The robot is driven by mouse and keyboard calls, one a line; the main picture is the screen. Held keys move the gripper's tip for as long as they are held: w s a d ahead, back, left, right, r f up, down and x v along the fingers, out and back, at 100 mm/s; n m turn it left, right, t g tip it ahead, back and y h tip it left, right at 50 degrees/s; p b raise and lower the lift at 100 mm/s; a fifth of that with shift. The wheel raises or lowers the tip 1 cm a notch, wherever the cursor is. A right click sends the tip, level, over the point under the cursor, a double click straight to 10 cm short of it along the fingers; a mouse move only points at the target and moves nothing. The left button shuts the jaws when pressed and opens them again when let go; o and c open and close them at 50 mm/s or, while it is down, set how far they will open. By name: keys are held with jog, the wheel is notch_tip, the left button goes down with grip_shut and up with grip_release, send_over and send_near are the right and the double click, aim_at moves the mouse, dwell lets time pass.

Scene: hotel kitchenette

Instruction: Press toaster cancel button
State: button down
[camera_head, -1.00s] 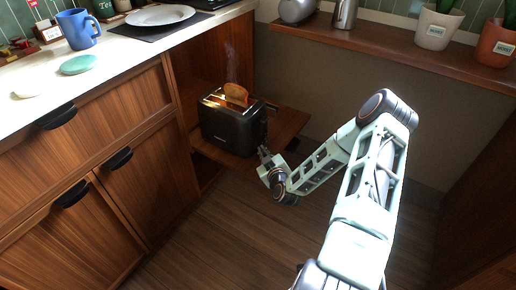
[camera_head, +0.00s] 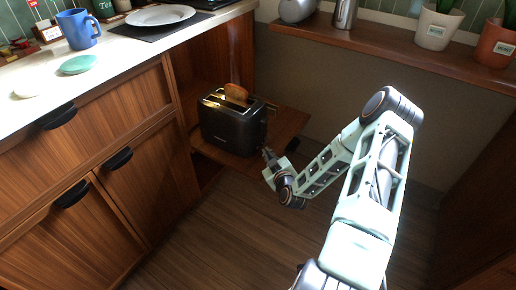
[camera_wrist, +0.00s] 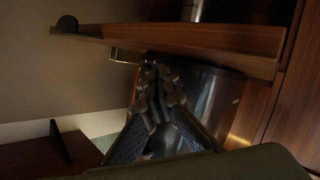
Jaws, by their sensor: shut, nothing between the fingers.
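The black toaster (camera_head: 228,128) stands upright on a pulled-out wooden shelf, with a slice of toast (camera_head: 236,92) sticking up from its slot. My gripper (camera_head: 266,151) is just off the toaster's right end, low down near the shelf edge. In the wrist view my gripper's fingertips (camera_wrist: 158,72) are together and empty, in front of the dark, shiny toaster body (camera_wrist: 212,92). I cannot tell whether the fingertips touch it. The cancel button is not distinguishable; the fingers and the dark hide part of that end.
The wooden shelf (camera_head: 288,128) juts out from the cabinet beside the toaster, and its board (camera_wrist: 205,45) crosses the wrist view. The white counter (camera_head: 120,52) bears a blue mug (camera_head: 78,30) and a plate (camera_head: 160,15). Open floor (camera_head: 215,225) lies in front.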

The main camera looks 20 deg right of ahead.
jog(key=s+d, duration=0.2)
jog(key=s, duration=0.1)
jog(key=shift+s+d, duration=0.2)
jog(key=shift+d, duration=0.15)
jog(key=shift+a, duration=0.1)
dwell(0.6)
